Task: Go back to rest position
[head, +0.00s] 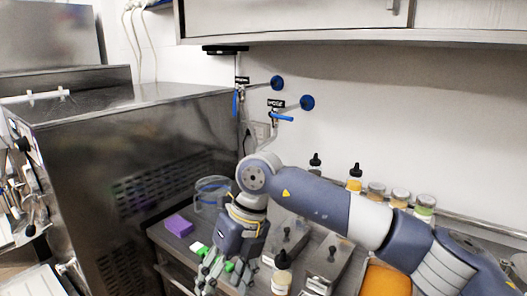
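My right arm reaches in from the right, and its gripper (222,275) points down over the counter beside the steel freezer. Its fingers look spread, with no object clearly held between them. Small green patches show at the fingers, and I cannot tell if all of them belong to the gripper. My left gripper is not in view.
A large steel batch freezer (90,150) fills the left. A purple box (179,226) and a clear jug (211,192) stand near the gripper. Steel lidded containers (328,262), a dark-capped bottle (281,279) and several jars (399,197) crowd the counter. Blue-handled taps (283,117) are on the wall.

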